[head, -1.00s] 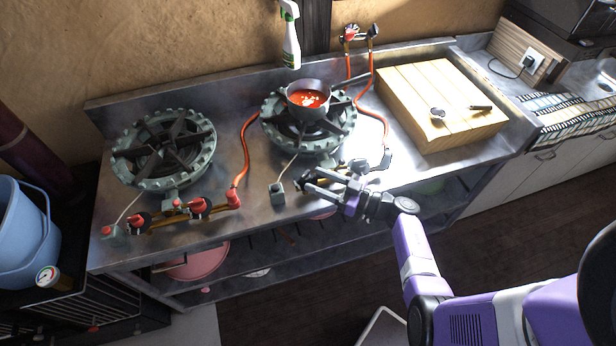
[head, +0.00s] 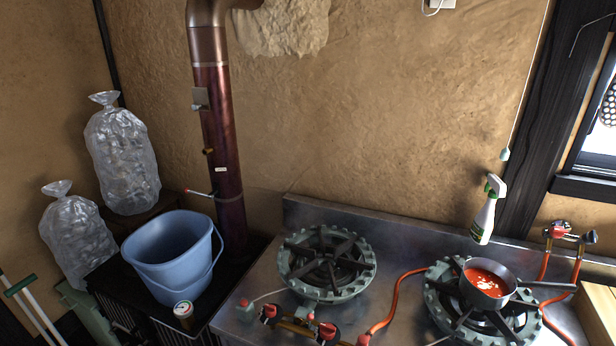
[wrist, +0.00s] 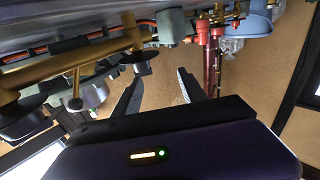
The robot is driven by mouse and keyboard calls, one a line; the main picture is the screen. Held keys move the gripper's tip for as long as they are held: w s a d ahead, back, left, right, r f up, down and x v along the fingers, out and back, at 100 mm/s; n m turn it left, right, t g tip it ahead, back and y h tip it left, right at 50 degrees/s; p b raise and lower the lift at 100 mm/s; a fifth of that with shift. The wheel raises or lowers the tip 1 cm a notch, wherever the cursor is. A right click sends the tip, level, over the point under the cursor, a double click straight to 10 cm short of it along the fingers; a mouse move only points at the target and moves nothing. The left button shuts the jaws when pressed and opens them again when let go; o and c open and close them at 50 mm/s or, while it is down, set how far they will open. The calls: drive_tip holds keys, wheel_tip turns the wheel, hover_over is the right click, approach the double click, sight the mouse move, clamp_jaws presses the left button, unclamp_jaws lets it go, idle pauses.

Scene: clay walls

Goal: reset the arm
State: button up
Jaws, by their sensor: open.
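My gripper (wrist: 160,90) shows in the wrist view, its two dark fingers spread apart with nothing between them. Brass gas piping with knobs (wrist: 75,62) is close by on the left of that view, under the metal counter edge; I cannot tell the exact gap. My arm and gripper are out of the head view. There, the steel counter (head: 400,250) carries a left gas burner (head: 326,262) and a right burner (head: 440,300). A pan of red sauce (head: 487,283) sits on the right burner.
A spray bottle (head: 484,212) is at the counter's back. A blue bucket (head: 170,258) and a small jar (head: 183,312) stand on a black stove left of the counter, near a dark red flue pipe (head: 220,130). Orange hoses (head: 395,300) cross the counter. Filled clear bags (head: 122,160) stand far left.

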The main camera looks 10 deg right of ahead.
drive_tip(key=s+a+r+m+g+h+b, duration=0.1)
drive_tip(key=s+a+r, duration=0.8)
drive_tip(key=s, duration=0.3)
drive_tip(key=s+a+r+m+g+h+b, duration=0.1)
drive_tip(key=s+a+r+g, duration=0.1)
drive_tip(key=s+a+r, duration=0.6)
drive_tip(key=s+a, duration=0.3)
drive_tip(key=s, duration=0.1)
drive_tip(key=shift+a+r+h, duration=0.2)
drive_tip(key=shift+r+h, duration=0.15)
drive_tip(key=shift+h, duration=0.05)
idle(0.6)
